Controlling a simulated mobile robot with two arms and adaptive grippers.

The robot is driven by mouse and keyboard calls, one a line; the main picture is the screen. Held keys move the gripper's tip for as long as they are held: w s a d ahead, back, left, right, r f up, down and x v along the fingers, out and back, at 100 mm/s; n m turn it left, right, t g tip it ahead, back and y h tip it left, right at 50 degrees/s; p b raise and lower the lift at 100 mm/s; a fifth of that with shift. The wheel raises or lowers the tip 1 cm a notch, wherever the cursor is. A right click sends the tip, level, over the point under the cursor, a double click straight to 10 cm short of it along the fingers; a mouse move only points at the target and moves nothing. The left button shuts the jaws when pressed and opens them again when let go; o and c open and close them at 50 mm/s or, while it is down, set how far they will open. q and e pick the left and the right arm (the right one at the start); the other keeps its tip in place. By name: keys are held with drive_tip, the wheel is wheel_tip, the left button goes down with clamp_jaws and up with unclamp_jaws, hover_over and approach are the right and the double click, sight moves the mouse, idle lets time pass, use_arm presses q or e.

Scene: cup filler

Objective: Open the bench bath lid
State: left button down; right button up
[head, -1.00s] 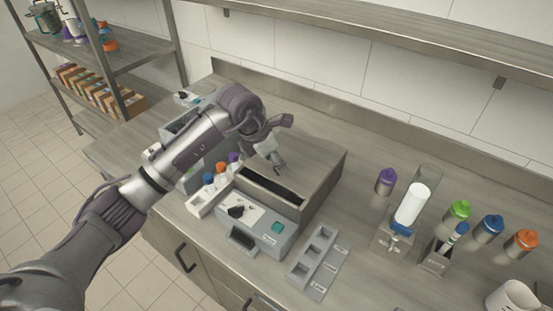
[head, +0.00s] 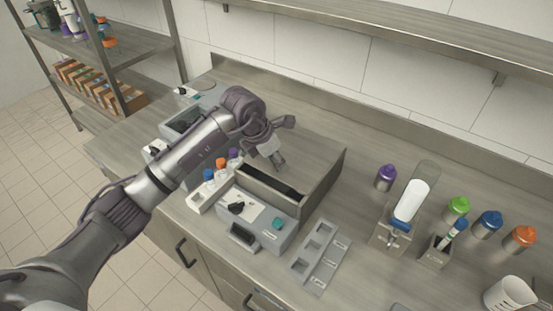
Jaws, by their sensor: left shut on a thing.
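The bench bath (head: 322,190) is a grey box on the counter, with a control panel (head: 240,212) at its front. A dark gap shows behind the panel, under the front edge of its lid (head: 312,150). My left gripper (head: 278,145) is over the lid, a little behind the gap, and is shut on it. My arm and the fingers hide part of the lid and the exact contact. The lid's tilt is hard to judge. My right gripper is not in view.
A white rack with small capped bottles (head: 209,176) stands left of the bath. A grey slotted tray (head: 319,256) lies at its front right. A holder with a white tube (head: 411,202), several coloured bottles (head: 457,208) and a white beaker (head: 509,293) stand to the right. A shelf (head: 400,52) runs above.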

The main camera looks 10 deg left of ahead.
sight(296, 153)
use_arm(q)
drive_tip(key=shift+w+d+f+b, duration=0.1)
drive_tip(key=shift+w+d+b, duration=0.05)
drive_tip(key=shift+w+b, duration=0.2)
drive_tip(key=w+b, duration=0.1)
drive_tip(key=w+d+b, duration=0.1)
drive_tip(key=w, duration=0.1)
drive_tip(key=w+d+b, duration=0.1)
drive_tip(key=w+b, duration=0.1)
drive_tip(key=shift+w+d+f, duration=0.1)
drive_tip(key=shift+w+d, duration=0.15)
drive_tip(key=shift+w, duration=0.25)
drive_tip(key=shift+r, duration=0.2)
drive_tip(key=c, duration=0.8)
unclamp_jaws()
